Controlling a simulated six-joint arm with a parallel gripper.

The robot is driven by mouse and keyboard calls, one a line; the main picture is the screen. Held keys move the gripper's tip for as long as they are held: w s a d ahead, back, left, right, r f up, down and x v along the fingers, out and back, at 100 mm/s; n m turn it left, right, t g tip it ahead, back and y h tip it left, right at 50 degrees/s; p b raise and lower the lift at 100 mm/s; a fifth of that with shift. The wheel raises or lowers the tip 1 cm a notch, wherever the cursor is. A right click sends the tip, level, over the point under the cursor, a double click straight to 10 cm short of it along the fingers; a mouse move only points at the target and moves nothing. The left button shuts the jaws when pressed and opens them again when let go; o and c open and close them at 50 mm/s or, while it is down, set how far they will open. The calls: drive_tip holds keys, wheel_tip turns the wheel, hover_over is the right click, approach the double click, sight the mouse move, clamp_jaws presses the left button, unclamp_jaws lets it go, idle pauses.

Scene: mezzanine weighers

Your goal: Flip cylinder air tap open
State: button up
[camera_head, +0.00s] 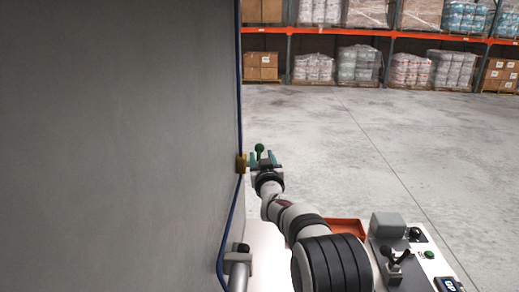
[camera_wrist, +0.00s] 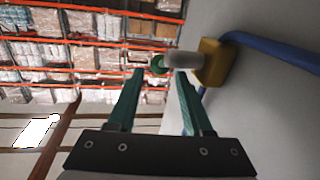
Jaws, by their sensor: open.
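The air tap has a brass body (camera_head: 241,163) on the blue hose along the grey panel. Its lever ends in a green knob (camera_head: 260,148). In the wrist view the brass body (camera_wrist: 211,63) is at the upper right, and a pale grey lever (camera_wrist: 184,60) runs left from it to the green knob (camera_wrist: 157,66). My gripper (camera_head: 264,158) has teal fingers and is open beside the tap. In the wrist view my gripper (camera_wrist: 160,75) has its fingertips spread at the lever, with the knob between them. I cannot tell if they touch it.
The large grey panel (camera_head: 120,140) stands close on the left, with the blue hose (camera_head: 239,70) along its edge. A grey cylinder part (camera_head: 238,262) sits low there. A control box with a joystick (camera_head: 397,257) and an orange tray (camera_head: 345,227) are lower right. Open floor lies beyond.

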sight(260, 150)
drive_tip(key=shift+w+a, duration=0.2)
drive_tip(key=shift+w, duration=0.8)
drive_tip(key=shift+w+a, duration=0.15)
drive_tip(key=shift+w, duration=0.8)
drive_tip(key=shift+w+a, duration=0.2)
drive_tip(key=shift+w, duration=0.8)
clamp_jaws()
